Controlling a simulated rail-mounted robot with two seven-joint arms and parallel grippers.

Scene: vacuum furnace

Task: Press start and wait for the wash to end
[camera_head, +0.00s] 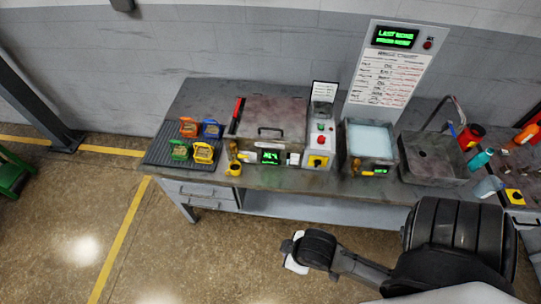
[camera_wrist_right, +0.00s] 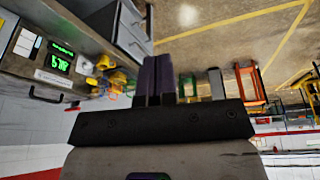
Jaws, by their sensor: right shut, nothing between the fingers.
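A box-shaped tank (camera_head: 346,160) with pale blue contents (camera_head: 370,138) stands on the bench, with a small lit green display (camera_head: 380,171) low on its front. Left of it is a control panel (camera_head: 312,140) with a red button, a green one below and a yellow switch box (camera_head: 318,162). I cannot tell which control is start. My right arm hangs in front of the bench, its wrist near the lower middle of the head view. In the right wrist view the right gripper (camera_wrist_right: 158,78) has its fingers together and empty, apart from the bench. My left gripper is not in view.
A grey lidded box (camera_head: 275,115) with a handle stands left of the panel. Several coloured holders (camera_head: 203,152) sit on a dark ribbed mat (camera_head: 160,150). A sink (camera_head: 430,160) and bottles are at right. A board (camera_head: 385,75) stands behind. Floor in front is clear.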

